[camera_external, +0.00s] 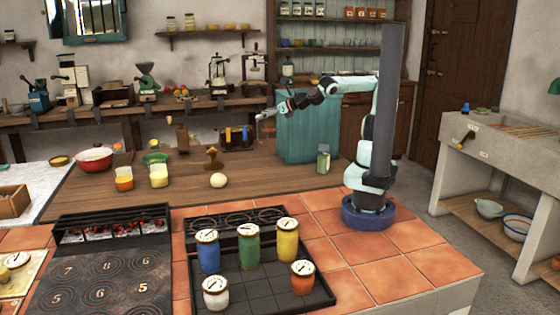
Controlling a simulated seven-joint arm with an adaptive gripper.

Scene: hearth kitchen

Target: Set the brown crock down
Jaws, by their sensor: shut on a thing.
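My gripper (265,116) is over the far part of the wooden counter, left of the teal box. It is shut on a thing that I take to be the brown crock. The crock is too small and too blended with the background to make out, and I cannot tell whether it touches the counter. A black tray (265,290) in front holds lidded crocks: blue (208,257), green (248,248), yellow (288,243), white (216,297) and orange (302,280).
A teal box (308,132) and a green jar (323,160) stand near my arm. A pale round ball (218,180), a brown figure-like object (213,158) and a yellow glass (158,176) stand on the wooden counter (270,190). A stove with glowing coals (110,235) is at front left.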

